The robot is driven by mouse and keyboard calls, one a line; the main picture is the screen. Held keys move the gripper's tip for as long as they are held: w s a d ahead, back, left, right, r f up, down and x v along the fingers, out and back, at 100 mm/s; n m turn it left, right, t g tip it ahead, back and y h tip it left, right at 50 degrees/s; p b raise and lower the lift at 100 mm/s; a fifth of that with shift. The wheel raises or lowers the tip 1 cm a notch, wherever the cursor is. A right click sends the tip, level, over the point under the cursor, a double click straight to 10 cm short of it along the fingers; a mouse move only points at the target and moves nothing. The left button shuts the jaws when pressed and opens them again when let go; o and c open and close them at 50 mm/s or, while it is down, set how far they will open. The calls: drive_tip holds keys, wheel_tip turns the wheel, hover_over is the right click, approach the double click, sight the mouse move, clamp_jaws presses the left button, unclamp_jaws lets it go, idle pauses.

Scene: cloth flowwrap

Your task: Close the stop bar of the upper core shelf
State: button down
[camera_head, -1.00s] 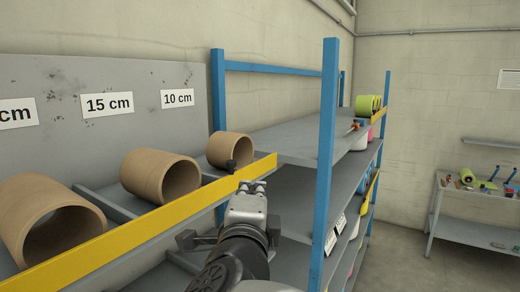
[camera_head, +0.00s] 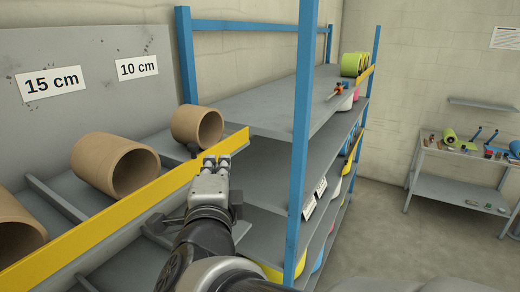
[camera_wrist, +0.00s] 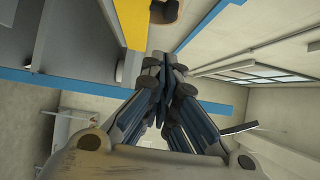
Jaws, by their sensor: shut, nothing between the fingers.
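The yellow stop bar (camera_head: 130,208) runs along the front of the upper core shelf (camera_head: 75,190) in the head view, and its free-looking end is near the blue post. It also shows in the wrist view (camera_wrist: 130,22) at the top. My gripper (camera_head: 217,162) is shut and empty, just in front of the bar near its right end; I cannot tell whether it touches. Its shut fingers (camera_wrist: 168,66) fill the middle of the wrist view, below and right of the bar. Brown cores (camera_head: 115,165) lie behind the bar.
A blue upright post (camera_head: 303,130) stands close to the right of my gripper. Beyond it, grey shelves (camera_head: 280,105) carry green rolls (camera_head: 352,64). A work table (camera_head: 470,195) stands at the back right. The floor between is clear.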

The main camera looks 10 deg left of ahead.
sight(202, 154)
drive_tip(key=shift+w+a+r+p, duration=0.1)
drive_tip(key=shift+w+a+p, duration=0.65)
drive_tip(key=shift+w+a, duration=1)
drive_tip(key=shift+a, duration=0.15)
drive_tip(key=shift+w+a+b, duration=0.15)
drive_tip(key=shift+a+b, duration=0.2)
drive_tip(key=shift+b, duration=0.4)
drive_tip(key=shift+r, duration=0.2)
drive_tip(key=shift+d, duration=0.1)
